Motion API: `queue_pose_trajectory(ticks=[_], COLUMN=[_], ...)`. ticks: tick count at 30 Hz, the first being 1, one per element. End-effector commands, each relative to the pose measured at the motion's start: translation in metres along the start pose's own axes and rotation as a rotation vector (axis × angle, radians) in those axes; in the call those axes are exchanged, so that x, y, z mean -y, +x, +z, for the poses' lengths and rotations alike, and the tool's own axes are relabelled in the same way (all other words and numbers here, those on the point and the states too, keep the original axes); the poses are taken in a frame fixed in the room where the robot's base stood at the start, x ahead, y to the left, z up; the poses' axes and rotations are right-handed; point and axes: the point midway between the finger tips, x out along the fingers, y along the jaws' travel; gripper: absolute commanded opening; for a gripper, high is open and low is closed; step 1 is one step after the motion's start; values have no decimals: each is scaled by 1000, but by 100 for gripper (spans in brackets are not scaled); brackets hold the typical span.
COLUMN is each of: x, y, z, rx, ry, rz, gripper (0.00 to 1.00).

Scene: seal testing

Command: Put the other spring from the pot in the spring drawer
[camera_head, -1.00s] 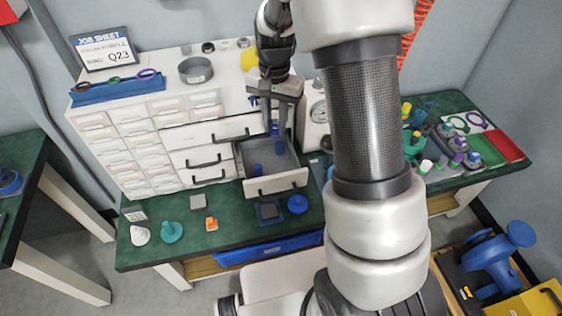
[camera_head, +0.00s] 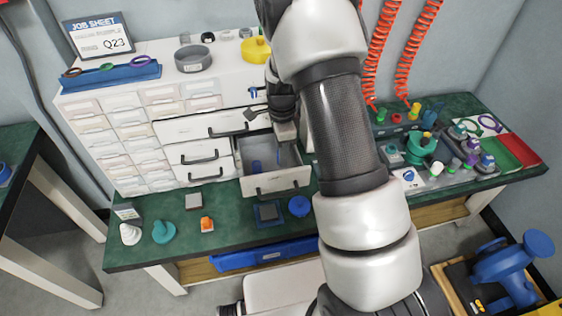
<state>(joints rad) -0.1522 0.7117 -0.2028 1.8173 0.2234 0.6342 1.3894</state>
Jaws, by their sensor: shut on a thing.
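The spring drawer (camera_head: 277,187) is pulled out of the white cabinet, with a grey inside. A small blue spring (camera_head: 257,166) lies in it towards the left. My gripper (camera_head: 281,148) points down at the drawer's right rear part. It is shut on a second small blue piece, which looks like the other spring (camera_head: 278,157); it is mostly hidden, and I cannot tell whether it touches the drawer floor. A grey round pot (camera_head: 193,62) stands on top of the cabinet; its inside is too small to read.
A wide drawer (camera_head: 212,125) above is also partly out, close to my gripper. A yellow pot (camera_head: 256,50) stands on the cabinet top. A blue round part (camera_head: 299,206) and a dark square block (camera_head: 267,213) sit on the green bench in front.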

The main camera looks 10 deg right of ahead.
Motion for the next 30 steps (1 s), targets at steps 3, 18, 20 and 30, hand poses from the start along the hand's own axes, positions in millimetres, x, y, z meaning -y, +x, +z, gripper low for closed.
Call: queue_pose_trajectory(ticks=[3, 18, 20, 30], x=[-1, 0, 0, 0], y=[17, 35, 35, 32], z=[0, 0, 0, 0], rx=[0, 0, 0, 0], ry=[0, -1, -2, -2], rz=[4, 1, 1, 0], gripper=[1, 29, 39, 41])
